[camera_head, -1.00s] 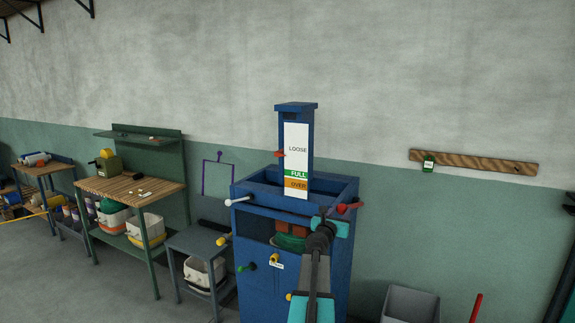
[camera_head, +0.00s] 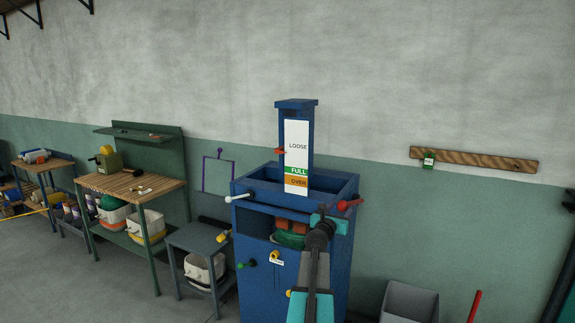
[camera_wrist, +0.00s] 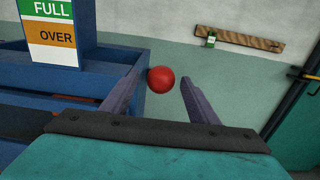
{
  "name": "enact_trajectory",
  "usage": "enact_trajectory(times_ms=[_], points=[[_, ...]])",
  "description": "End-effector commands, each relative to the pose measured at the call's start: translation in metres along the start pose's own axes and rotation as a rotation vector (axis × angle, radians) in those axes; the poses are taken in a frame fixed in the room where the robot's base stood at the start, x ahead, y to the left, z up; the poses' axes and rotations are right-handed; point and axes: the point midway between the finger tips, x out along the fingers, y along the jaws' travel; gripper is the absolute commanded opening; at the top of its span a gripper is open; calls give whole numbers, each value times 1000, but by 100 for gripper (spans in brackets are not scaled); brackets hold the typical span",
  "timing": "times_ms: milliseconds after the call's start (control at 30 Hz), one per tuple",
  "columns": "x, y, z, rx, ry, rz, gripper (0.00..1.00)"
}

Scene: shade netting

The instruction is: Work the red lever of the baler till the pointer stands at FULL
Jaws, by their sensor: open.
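The blue baler (camera_head: 325,270) stands in the middle of the head view. Its upright gauge (camera_head: 297,140) reads LOOSE, then green FULL, then orange OVER below. The small orange-red pointer (camera_head: 281,152) stands beside the lower LOOSE part, above FULL. The red lever (camera_head: 343,205) is at the baler's upper right; in the wrist view its round red knob (camera_wrist: 161,80) lies between my fingers, nearer the left one. My gripper (camera_wrist: 165,86) is open around the knob; clear contact does not show. My wrist hides the fingertips in the head view.
A white-tipped lever (camera_head: 238,199) is at the baler's left, with green and yellow knobs on or beside the front. A small grey table (camera_head: 198,237) stands left, then a workbench (camera_head: 135,183). A grey bin (camera_head: 408,303) is at lower right.

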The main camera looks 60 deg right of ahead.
Motion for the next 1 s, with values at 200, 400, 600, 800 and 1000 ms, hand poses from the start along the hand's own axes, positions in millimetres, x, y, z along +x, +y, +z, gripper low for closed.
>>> enact_trajectory(times_ms=[200, 400, 600, 800, 1000], points=[[-13, -1, 0, 0, 0, -1, 54], [-23, -1, 0, 0, 0, -1, 54], [-34, 0, 0, 0, 0, -1, 54], [-44, 0, 0, 0, 0, 0, 54], [-46, 0, 0, 0, 0, 0, 54]])
